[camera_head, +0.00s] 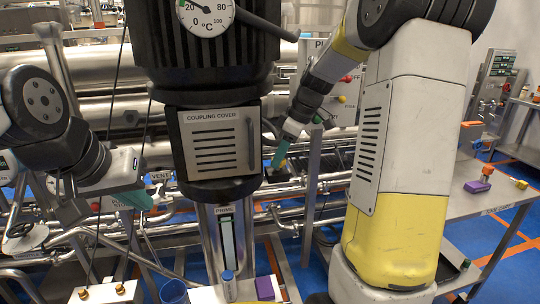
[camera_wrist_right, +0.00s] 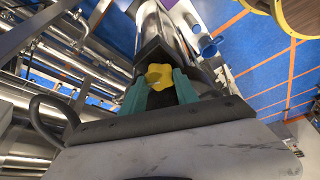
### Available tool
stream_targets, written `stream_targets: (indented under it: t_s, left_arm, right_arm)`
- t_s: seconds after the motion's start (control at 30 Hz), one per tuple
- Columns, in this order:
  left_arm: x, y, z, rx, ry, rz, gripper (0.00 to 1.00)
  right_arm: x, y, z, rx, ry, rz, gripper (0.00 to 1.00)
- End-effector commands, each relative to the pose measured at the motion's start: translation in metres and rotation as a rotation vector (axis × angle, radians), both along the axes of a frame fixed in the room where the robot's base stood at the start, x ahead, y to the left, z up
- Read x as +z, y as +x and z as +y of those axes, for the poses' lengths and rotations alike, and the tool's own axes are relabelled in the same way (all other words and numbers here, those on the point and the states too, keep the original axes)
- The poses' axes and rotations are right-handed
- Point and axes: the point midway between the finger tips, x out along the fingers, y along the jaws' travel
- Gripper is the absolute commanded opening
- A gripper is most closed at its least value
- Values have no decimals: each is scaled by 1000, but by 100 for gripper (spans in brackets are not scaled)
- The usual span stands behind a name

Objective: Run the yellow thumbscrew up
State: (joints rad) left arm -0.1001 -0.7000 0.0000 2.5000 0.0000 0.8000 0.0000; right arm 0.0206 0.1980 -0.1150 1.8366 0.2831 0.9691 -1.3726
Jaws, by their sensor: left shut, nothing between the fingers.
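The yellow thumbscrew (camera_wrist_right: 158,76) is a lobed knob in the right wrist view, in front of a dark steel housing. The two teal fingers of my right gripper (camera_wrist_right: 159,84) stand on either side of it, with little or no gap; whether they press on it I cannot tell. In the head view my right gripper (camera_head: 280,154) is just right of the coupling cover, pointing down, with a speck of yellow by its fingertips. My left gripper (camera_head: 137,199) is shut and empty at the left, in front of the pipes and well away from the thumbscrew.
The coupling cover (camera_head: 220,143) hangs between my arms below a dial gauge (camera_head: 206,15). The PRIME column (camera_head: 226,237) stands beneath it. A steel table (camera_head: 488,203) is at the right.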

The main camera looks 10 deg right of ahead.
Motion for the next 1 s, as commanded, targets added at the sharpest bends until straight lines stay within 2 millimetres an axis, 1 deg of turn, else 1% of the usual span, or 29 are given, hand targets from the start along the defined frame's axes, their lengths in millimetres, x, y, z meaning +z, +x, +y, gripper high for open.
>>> stream_targets:
  t_s: [0.03, 0.1, 0.13, 0.37, 0.57, 1.0]
  left_arm:
    - [0, 0, 0, 0, 0, 0, 0]
    - [0, 0, 0, 0, 0, 0, 0]
    - [0, 0, 0, 0, 0, 0, 0]
    - [0, 0, 0, 0, 0, 0, 0]
    - [0, 0, 0, 0, 0, 0, 0]
    - [0, 0, 0, 0, 0, 0, 0]
  right_arm:
    - [0, 0, 0, 0, 0, -1, 15]
    - [0, 0, 0, 0, 0, -1, 1]
    - [0, 0, 0, 0, 0, -1, 0]
    - [0, 0, 0, -20, 0, 0, 0]
    - [1, -1, 1, -104, 0, -1, 0]
    - [1, -2, 2, -466, -1, -3, 0]
